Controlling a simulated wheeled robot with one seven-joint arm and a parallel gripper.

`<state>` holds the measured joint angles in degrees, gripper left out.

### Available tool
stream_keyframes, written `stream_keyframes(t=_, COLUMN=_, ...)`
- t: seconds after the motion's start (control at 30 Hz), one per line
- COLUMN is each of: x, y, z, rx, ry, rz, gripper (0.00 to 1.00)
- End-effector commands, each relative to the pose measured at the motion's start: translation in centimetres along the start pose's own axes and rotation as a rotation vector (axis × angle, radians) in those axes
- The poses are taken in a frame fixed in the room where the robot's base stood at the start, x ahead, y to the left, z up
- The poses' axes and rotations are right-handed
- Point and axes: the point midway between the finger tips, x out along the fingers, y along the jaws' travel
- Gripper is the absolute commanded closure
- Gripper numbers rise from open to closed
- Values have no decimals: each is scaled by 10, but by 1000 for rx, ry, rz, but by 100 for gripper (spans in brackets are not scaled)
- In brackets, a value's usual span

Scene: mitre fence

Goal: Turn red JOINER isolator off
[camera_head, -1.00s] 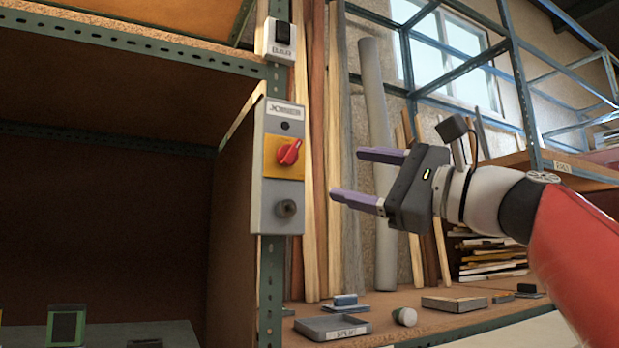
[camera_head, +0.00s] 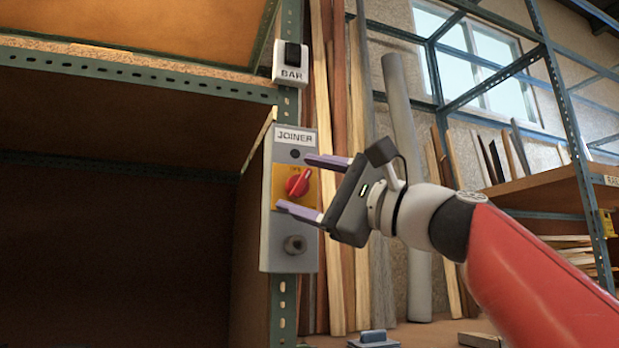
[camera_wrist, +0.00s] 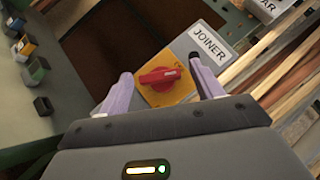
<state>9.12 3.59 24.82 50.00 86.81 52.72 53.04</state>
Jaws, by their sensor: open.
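The red JOINER isolator knob (camera_head: 298,182) sits on a yellow plate (camera_head: 279,190) on a grey box (camera_head: 276,248) labelled JOINER. The box is fixed to the green perforated post. My gripper (camera_head: 298,184) is open, its two lilac fingers pointing at the box, one above and one below the knob in the head view. In the wrist view the red knob (camera_wrist: 159,76) shows between the open fingertips (camera_wrist: 160,82), with the yellow plate around it. I cannot tell whether the fingers touch the knob or plate.
A white BAR switch (camera_head: 291,62) is on the post above the box. Timber lengths (camera_head: 345,150) and a grey pipe (camera_head: 405,150) stand behind my gripper. Open shelving lies left.

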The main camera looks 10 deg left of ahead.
Motion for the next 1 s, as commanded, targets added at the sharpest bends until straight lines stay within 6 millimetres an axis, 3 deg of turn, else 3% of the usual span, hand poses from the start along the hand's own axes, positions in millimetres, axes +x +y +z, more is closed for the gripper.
stream_keyframes(t=0.2, x=0, y=0, z=0, rx=0, ry=0, rz=0, gripper=34)
stream_keyframes(t=0.57, x=0, y=0, z=0, rx=0, ry=0, rz=0, gripper=79)
stream_keyframes(t=1.0, x=2, y=-6, z=2, rx=-93, ry=0, rz=94, gripper=79)
